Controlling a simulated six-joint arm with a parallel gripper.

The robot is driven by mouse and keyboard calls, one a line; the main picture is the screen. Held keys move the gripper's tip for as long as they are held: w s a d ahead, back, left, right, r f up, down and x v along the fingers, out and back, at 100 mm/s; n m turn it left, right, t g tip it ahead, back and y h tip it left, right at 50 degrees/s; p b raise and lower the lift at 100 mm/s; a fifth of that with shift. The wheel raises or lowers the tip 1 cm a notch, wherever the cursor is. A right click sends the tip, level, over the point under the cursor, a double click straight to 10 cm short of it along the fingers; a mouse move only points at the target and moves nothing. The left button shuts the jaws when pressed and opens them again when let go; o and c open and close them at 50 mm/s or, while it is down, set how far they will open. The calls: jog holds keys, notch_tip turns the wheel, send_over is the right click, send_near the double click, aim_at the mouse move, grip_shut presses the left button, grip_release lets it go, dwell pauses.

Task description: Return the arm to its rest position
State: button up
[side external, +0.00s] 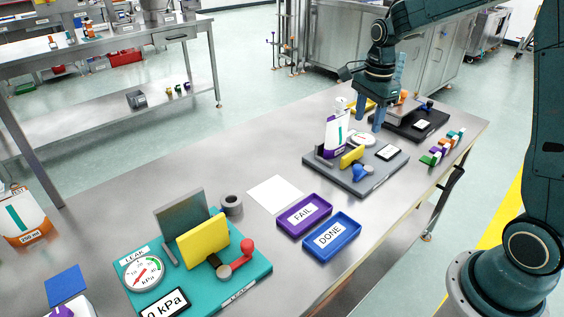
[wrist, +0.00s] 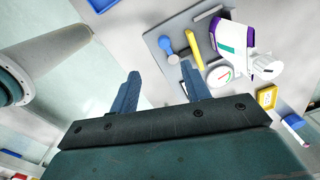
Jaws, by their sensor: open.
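My gripper (wrist: 160,92) is open and empty, with two blue fingers spread apart in the wrist view. In the side external view my gripper (side external: 382,100) is above the far part of the table, over or just behind the grey station. The grey station (side external: 372,178) carries a white bottle with purple and teal marks (side external: 337,133), a yellow plate (side external: 352,156), a blue knob (side external: 361,172) and a round gauge (side external: 362,138). In the wrist view the bottle (wrist: 232,42) and gauge (wrist: 220,76) lie beyond the right finger. I cannot tell the exact height above the table.
A black station (side external: 415,124) is at the far end, with several small coloured items (side external: 443,148) beside it. The purple FAIL tray (side external: 304,215) and blue DONE tray (side external: 331,236) are empty. A teal leak station (side external: 195,268) and orange pouch (side external: 22,215) are nearer.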

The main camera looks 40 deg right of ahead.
jog(key=s+a+r+n+t, duration=0.2)
jog(key=s+a+r+n, duration=0.5)
jog(key=s+r+n, duration=0.15)
jog(key=s+a+r+n+t, duration=0.1)
jog(key=s+a+n+t, duration=0.2)
jog(key=s+n, duration=0.9)
jog(key=s+a, duration=0.2)
jog(key=a, duration=0.1)
